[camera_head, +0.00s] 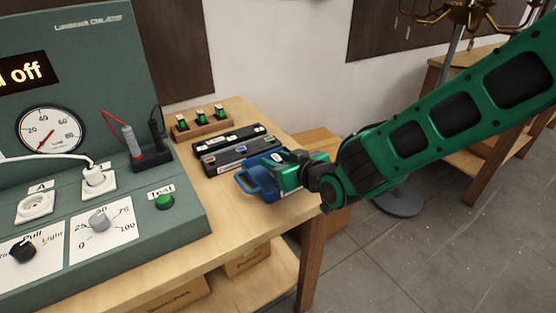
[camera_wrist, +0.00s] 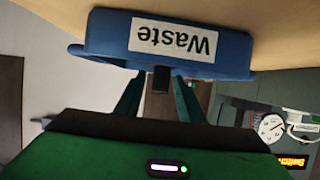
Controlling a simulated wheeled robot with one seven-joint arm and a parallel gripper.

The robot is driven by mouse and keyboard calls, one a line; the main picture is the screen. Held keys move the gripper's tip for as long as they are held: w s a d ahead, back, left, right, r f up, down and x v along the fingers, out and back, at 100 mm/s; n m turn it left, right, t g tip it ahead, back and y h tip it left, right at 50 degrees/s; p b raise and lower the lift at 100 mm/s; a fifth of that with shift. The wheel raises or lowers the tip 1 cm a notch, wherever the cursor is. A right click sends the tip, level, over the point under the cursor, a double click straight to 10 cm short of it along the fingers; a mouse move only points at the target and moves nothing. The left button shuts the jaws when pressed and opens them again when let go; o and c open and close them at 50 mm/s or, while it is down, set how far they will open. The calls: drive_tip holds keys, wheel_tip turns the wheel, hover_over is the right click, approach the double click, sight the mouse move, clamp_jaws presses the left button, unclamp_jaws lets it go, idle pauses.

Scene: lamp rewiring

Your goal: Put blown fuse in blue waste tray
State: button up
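The blue waste tray (camera_head: 253,184) sits at the right front edge of the wooden bench, partly hidden by my gripper (camera_head: 282,172). In the wrist view the tray (camera_wrist: 105,38) is upside down, with its white "Waste" label facing me. My gripper's green fingers (camera_wrist: 158,88) are apart, close to the tray's rim. A small dark block (camera_wrist: 161,78) shows between the fingertips against the rim; I cannot tell whether it is the blown fuse. It touches neither finger visibly.
A wooden rack (camera_head: 201,128) holds several green pieces at the back of the bench. The green test panel (camera_head: 75,95) fills the left.

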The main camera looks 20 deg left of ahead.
drive_tip(key=shift+s+d+r, duration=0.25)
drive_tip(key=shift+d+r, duration=0.05)
drive_tip(key=shift+d, duration=0.05)
drive_tip(key=v, duration=1.1)
drive_tip(key=shift+f, duration=0.1)
